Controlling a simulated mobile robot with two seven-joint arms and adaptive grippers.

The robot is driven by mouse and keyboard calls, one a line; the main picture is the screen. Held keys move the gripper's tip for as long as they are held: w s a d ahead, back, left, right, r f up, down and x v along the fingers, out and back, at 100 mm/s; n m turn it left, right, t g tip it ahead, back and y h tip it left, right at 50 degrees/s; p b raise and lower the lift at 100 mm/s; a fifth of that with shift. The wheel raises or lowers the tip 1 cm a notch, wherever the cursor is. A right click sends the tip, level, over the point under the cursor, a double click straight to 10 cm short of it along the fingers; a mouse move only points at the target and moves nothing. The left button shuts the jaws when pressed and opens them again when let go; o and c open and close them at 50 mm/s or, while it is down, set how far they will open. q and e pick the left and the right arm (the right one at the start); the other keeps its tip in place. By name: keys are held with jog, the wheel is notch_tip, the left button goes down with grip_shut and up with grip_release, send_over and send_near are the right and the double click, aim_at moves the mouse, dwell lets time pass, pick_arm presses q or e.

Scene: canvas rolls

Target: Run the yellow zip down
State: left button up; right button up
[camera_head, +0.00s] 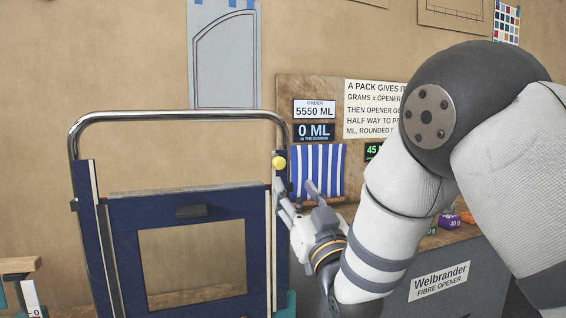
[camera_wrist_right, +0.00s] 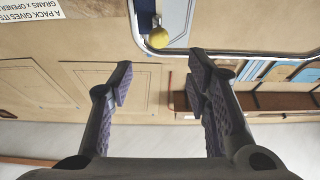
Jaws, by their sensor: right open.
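The yellow zip pull (camera_head: 279,163) is a small round knob near the top of the right upright of a blue panel in a chrome tube frame (camera_head: 180,116). A pale vertical strip runs below it. My right gripper (camera_head: 296,190) is open and empty, just below the knob in the head view. In the right wrist view, the yellow knob (camera_wrist_right: 158,38) shows beyond and between the two open fingers (camera_wrist_right: 160,68), not touching either. My left gripper is not in view.
A blue-and-white striped cloth (camera_head: 318,169) hangs behind my right gripper. A board with ORDER 5550 ML and 0 ML displays (camera_head: 314,131) stands behind. A grey Welbrander cabinet (camera_head: 400,285) with small coloured packs (camera_head: 449,221) is at right. A small wooden-topped stand (camera_head: 20,266) is at lower left.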

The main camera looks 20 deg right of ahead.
aim_at(280, 164)
jog(key=x, duration=0.7)
jog(key=b+x, duration=0.1)
jog(key=x, duration=0.2)
jog(key=shift+w+f, duration=0.2)
jog(key=shift+w, duration=0.25)
jog(key=shift+w+r, duration=0.35)
grip_shut()
